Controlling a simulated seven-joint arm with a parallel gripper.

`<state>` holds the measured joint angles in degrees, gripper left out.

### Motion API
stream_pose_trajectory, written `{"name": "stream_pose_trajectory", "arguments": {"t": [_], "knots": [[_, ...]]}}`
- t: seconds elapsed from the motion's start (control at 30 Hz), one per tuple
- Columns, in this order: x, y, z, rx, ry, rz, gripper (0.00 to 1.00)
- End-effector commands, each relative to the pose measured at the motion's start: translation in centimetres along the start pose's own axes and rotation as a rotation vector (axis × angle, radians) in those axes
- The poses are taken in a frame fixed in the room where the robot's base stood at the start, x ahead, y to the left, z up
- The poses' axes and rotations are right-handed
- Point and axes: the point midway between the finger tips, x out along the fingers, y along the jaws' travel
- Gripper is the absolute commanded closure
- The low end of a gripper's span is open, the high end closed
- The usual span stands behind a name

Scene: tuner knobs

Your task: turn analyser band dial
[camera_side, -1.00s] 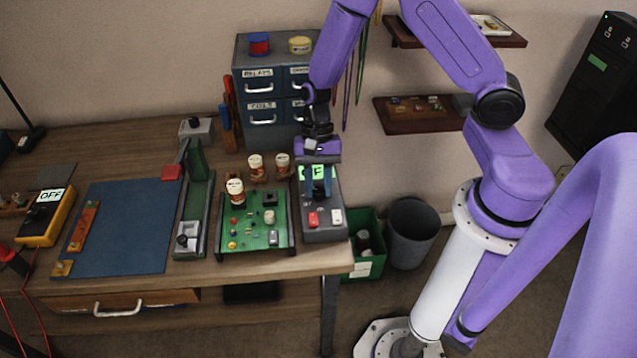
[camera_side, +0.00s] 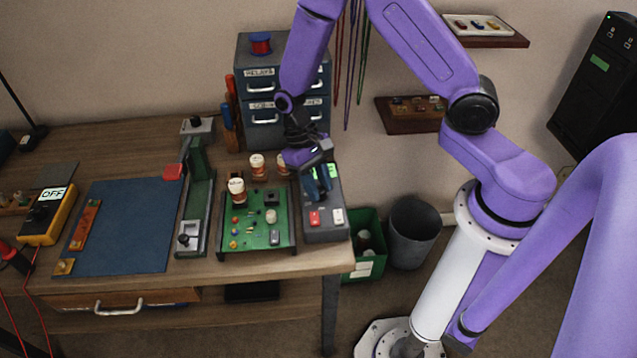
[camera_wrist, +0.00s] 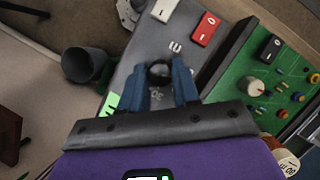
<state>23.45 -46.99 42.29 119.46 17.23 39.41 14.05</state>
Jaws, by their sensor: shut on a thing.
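The analyser is a grey box (camera_side: 325,232) at the right end of the bench, with a red switch (camera_side: 314,218) and a white switch (camera_side: 338,216) near its front. My gripper (camera_side: 319,190) is over its middle, its blue fingers low on the panel. In the wrist view the black band dial (camera_wrist: 159,71) sits between my two fingers (camera_wrist: 162,80), which are shut on it. In the side view the fingers hide the dial. The green display (camera_side: 333,171) is partly covered by my gripper, and its text cannot be read.
A green circuit board (camera_side: 257,236) stands close to the left of the analyser, with orange-and-white jars (camera_side: 257,167) behind. A grey drawer cabinet (camera_side: 262,80) stands at the back. A multimeter (camera_side: 45,218) reading OFF lies far left.

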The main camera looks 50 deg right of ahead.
Motion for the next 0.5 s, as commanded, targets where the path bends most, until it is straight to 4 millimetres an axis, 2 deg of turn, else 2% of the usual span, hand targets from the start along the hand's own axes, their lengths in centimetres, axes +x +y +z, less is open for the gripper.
{"name": "stream_pose_trajectory", "arguments": {"t": [0.5], "knots": [[-0.09,-0.09,-0.02,-0.11,0.001,0.044,1.0]]}}
